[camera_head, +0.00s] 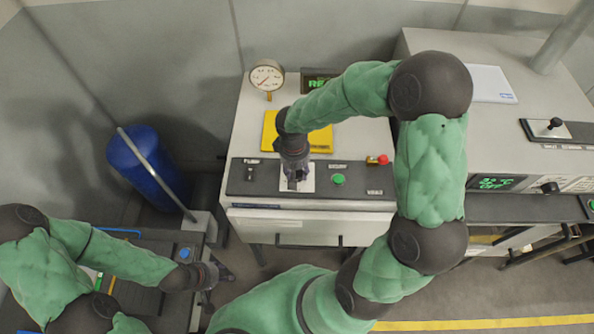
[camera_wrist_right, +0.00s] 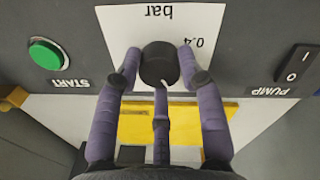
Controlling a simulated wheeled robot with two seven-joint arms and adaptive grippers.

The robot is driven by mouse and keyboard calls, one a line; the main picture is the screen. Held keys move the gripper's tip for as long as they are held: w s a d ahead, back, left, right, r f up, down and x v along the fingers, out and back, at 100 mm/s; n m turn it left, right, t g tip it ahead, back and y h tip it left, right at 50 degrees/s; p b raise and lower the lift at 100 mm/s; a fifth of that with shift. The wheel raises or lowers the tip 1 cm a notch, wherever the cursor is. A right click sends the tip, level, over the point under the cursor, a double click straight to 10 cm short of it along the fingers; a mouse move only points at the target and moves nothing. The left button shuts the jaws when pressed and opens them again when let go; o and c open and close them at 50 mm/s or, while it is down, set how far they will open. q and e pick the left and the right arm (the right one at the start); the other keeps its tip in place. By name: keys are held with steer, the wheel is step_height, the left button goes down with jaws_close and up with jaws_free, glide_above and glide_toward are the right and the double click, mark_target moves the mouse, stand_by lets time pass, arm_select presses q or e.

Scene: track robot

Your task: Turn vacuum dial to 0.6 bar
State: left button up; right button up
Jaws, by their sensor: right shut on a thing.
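The vacuum dial is a black round knob (camera_wrist_right: 159,63) on a white scale plate (camera_wrist_right: 118,28) marked "bar" and "0.4", upside down in the right wrist view. My left gripper (camera_head: 219,282) is open and empty at the lower left.
A blue drum (camera_head: 146,165) stands left; another machine (camera_head: 500,150) stands right.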

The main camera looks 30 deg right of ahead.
steer(key=n, duration=0.2)
steer(key=shift+n, duration=2.2)
steer(key=shift+t, duration=0.3)
steer(key=o, duration=1.1)
steer(key=shift+w+a, duration=0.1)
steer(key=shift+o, duration=0.2)
steer(key=shift+r, duration=0.1)
step_height(320, 180, up, 12)
steer(key=shift+s+a, duration=0.25)
steer(key=shift+a, duration=0.05)
